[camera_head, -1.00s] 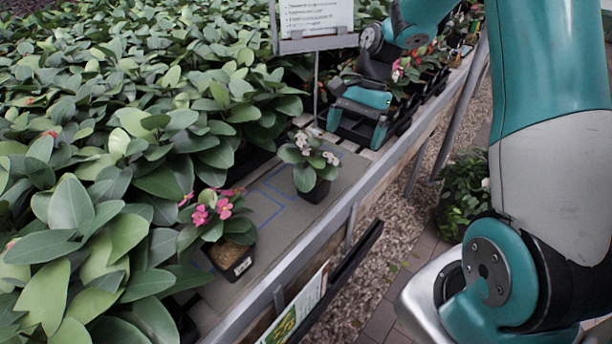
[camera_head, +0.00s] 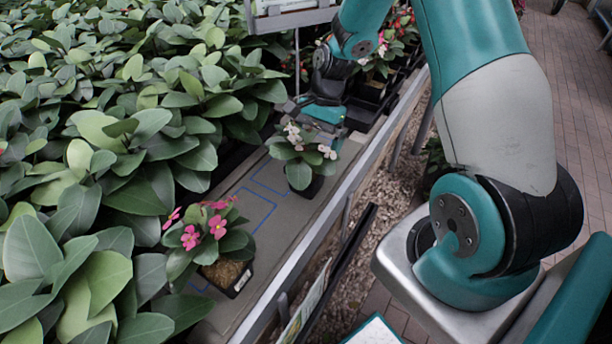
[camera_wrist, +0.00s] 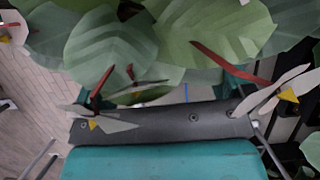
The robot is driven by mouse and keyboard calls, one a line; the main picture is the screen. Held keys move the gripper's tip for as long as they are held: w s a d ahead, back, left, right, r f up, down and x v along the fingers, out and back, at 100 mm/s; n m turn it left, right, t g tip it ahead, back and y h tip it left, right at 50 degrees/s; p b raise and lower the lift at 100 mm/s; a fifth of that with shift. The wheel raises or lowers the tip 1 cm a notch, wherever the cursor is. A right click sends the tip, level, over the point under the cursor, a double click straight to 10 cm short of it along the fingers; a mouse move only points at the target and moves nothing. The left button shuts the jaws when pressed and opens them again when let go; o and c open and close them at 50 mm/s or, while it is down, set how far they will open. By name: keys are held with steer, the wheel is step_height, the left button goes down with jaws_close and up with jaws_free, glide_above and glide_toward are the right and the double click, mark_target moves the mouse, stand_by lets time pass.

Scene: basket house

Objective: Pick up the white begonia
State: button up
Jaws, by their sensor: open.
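The white begonia (camera_head: 300,158) stands upright in a small black pot (camera_head: 305,187) on the grey bench, with pale flowers above green leaves. My gripper (camera_head: 322,114) is open, just behind the begonia in the head view. The flowers and leaves overlap the gripper's front, so its fingertips are hidden there. In the wrist view, large green leaves (camera_wrist: 120,45) and pale petals with yellow centres (camera_wrist: 285,96) lie close over and around the gripper (camera_wrist: 170,92). The pot is not clearly visible in that view, and the fingers are mostly covered.
A pink-flowered plant (camera_head: 210,245) in a black pot stands nearer on the bench. Dense foliage (camera_head: 110,120) fills the left side. A sign (camera_head: 290,12) on a post is near the arm. More potted flowers (camera_head: 385,55) stand behind the gripper. The bench has a metal edge (camera_head: 345,190).

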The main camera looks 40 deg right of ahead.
mark_target(307, 170)
steer(key=x, duration=0.7)
steer(key=shift+s+a+p, duration=0.25)
steer(key=shift+a+p, duration=0.1)
steer(key=shift+a, duration=0.1)
steer(key=c, duration=0.8)
